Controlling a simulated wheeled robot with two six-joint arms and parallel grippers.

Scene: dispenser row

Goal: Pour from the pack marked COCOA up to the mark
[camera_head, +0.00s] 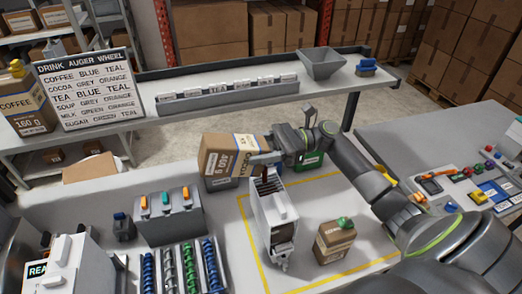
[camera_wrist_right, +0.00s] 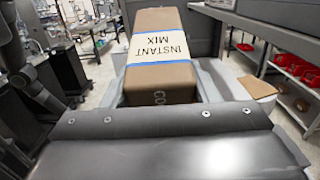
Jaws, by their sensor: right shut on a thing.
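A brown pack (camera_head: 222,158) with a pale label and blue bands is tilted over in the head view, its weight marking turned on its side. In the right wrist view the same pack (camera_wrist_right: 160,50) reads INSTANT MIX, and its end shows letters starting CO, the rest hidden. My right gripper (camera_head: 272,146) is shut on this pack, above and behind a white dispenser canister (camera_head: 274,222) with an open top. The canister stands inside a yellow outline. I cannot see anything pouring, or any fill mark. My left gripper is not in view.
A pack marked COFFEE (camera_head: 25,107) stands on the left shelf beside a drink, auger and wheel sign (camera_head: 88,92). A small carton (camera_head: 334,242) with a green top stands right of the canister. Several augers (camera_head: 188,268) and a block with coloured handles (camera_head: 168,218) are at left.

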